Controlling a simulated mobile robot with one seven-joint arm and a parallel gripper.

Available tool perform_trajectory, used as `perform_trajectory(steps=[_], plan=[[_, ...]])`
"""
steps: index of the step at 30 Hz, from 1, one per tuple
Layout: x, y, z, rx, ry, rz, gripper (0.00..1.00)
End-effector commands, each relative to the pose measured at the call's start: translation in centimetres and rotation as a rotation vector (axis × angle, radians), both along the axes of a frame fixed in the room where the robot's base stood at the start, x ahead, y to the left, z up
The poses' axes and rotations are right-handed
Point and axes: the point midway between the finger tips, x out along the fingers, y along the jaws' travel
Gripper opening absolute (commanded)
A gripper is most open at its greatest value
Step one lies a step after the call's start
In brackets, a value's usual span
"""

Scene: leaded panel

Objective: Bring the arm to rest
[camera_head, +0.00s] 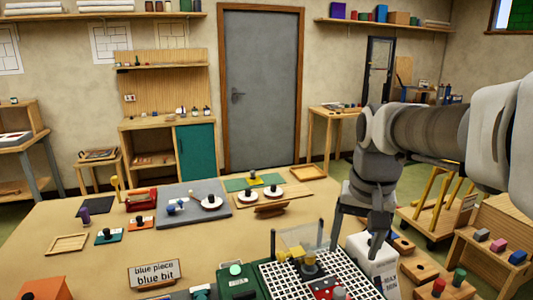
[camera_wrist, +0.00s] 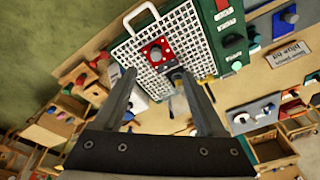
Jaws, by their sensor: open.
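My gripper (camera_head: 357,232) hangs from my arm at the right of the head view, above the work table (camera_head: 100,225). In the wrist view my gripper (camera_wrist: 168,98) shows two separated fingers with nothing held between them. Beyond the fingers in that view is a white grid (camera_wrist: 130,50) on a green machine (camera_wrist: 228,35), with a red block (camera_wrist: 155,52) on it. In the head view the white grid (camera_head: 275,268) lies at the table's front, just left of and below my gripper. A white container (camera_head: 372,262) stands close beneath the gripper.
A sign reading "blue piece blue bit" (camera_head: 154,273) stands at the front left. A grey board (camera_head: 190,215) and a green mat (camera_head: 240,184) lie farther back. The middle of the table has bare room.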

Motion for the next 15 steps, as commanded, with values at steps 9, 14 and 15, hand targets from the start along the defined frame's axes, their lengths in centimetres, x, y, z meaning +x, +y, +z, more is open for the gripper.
perform_trajectory(steps=[9, 14, 15], plan=[[-8.1, 1.7, -0.2, -0.048, -0.193, 0.179, 0.73], [-11.0, 2.2, -1.3, -0.081, -0.270, 0.252, 0.73], [-11.5, 2.3, -1.5, -0.088, -0.285, 0.264, 0.73]])
